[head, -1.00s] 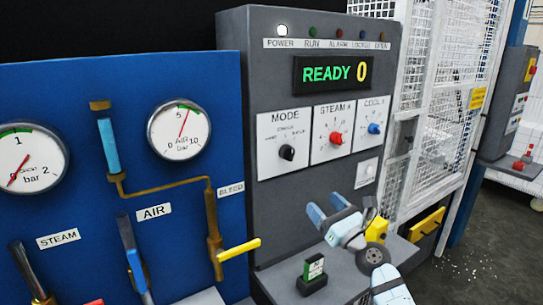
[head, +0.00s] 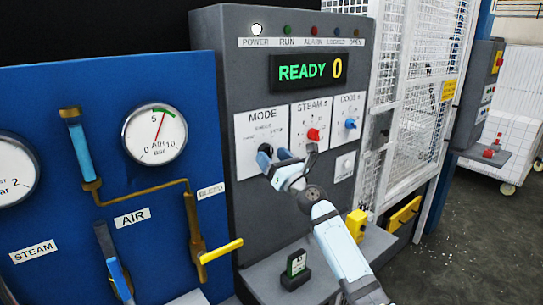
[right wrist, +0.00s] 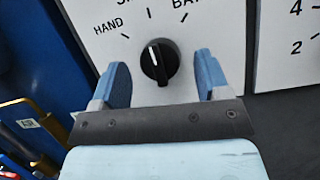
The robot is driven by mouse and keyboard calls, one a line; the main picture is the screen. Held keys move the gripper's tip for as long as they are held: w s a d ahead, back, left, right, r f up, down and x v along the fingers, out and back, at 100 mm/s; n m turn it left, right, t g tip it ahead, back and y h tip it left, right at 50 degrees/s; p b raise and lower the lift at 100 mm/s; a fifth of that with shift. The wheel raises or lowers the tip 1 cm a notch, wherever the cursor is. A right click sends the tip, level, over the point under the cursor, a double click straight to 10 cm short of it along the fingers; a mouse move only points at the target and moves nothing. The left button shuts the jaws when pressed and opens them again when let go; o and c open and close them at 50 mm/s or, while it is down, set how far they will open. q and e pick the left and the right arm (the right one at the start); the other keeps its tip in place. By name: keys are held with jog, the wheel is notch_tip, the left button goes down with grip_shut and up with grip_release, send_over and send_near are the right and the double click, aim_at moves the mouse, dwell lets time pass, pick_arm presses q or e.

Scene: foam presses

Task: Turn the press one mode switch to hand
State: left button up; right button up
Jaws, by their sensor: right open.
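The press one mode switch is a black knob (right wrist: 160,62) on the white MODE panel (head: 251,134). In the right wrist view its white line points up and slightly left, toward the middle mark. The HAND label (right wrist: 108,25) is to its upper left, and another label starting "BA" is to its upper right. My right gripper (head: 287,155) is open in front of the MODE panel, and in the wrist view its two blue fingers (right wrist: 162,75) stand left and right of the knob, with gaps. In the head view the gripper mostly hides the knob. My left gripper is not in view.
The STEAM panel with a red knob (head: 313,134) and the COOL panel with a blue knob (head: 350,124) are just right. The display (head: 310,72) reads READY 0. A yellow-handled valve (head: 221,251) is lower left. A white mesh guard (head: 425,100) stands at the right.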

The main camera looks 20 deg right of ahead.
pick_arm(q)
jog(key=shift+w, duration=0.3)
pick_arm(e)
jog(key=shift+w+a+r, duration=0.1)
jog(key=shift+w+a, duration=0.1)
jog(key=shift+w, duration=0.2)
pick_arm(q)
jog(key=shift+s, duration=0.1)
pick_arm(e)
jog(key=shift+c, duration=0.4)
